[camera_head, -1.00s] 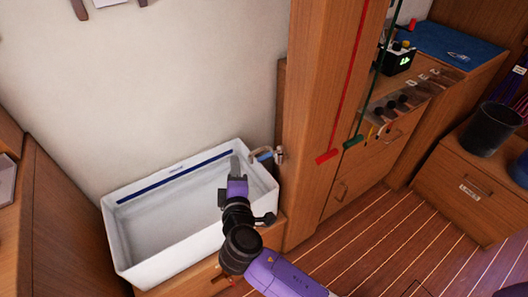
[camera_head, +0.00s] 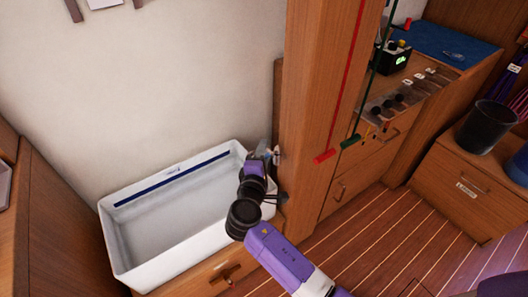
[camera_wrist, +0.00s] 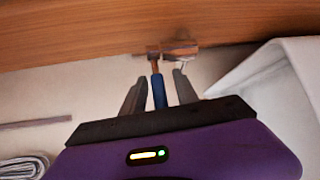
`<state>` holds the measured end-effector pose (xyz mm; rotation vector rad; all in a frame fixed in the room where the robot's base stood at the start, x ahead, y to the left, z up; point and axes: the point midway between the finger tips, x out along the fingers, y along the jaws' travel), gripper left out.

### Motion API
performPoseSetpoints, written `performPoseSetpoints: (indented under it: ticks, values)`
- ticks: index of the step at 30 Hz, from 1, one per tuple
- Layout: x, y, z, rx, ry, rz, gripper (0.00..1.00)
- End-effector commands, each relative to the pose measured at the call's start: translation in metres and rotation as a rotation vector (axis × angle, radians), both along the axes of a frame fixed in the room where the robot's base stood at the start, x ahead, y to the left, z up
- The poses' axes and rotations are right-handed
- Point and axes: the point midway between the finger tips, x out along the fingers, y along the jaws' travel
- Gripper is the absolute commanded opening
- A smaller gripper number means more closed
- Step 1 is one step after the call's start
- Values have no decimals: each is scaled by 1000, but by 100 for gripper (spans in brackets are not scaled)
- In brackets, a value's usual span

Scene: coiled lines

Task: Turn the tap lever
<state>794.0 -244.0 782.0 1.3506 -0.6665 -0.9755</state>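The tap (camera_head: 277,156) is fixed to the side of the wooden post, at the right end of the white basin (camera_head: 125,240). In the wrist view the tap's metal body (camera_wrist: 178,49) sits against the wood, and its blue lever (camera_wrist: 158,90) points toward me between my fingers. My gripper (camera_wrist: 158,82) is open, with one finger on each side of the lever. A gap shows between the lever and the right finger; contact on the left is unclear. In the head view my gripper (camera_head: 263,152) is at the tap and hides most of it.
The wooden post (camera_head: 305,130) stands just right of the tap, with a red line (camera_head: 347,80) and a green line hanging on it. The basin's raised rim is close to my wrist. A black bin (camera_head: 489,126) stands far right.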

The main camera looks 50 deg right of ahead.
Motion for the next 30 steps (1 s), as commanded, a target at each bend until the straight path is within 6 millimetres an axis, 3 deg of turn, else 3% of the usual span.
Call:
performPoseSetpoints:
  ticks: [10,15,16,30]
  values:
    - [2,-4,-1,1,-1,1,36]
    - [2,-4,-1,1,-1,1,3]
    - [2,-4,-1,1,-1,1,0]
    - [2,-4,-1,2,0,1,0]
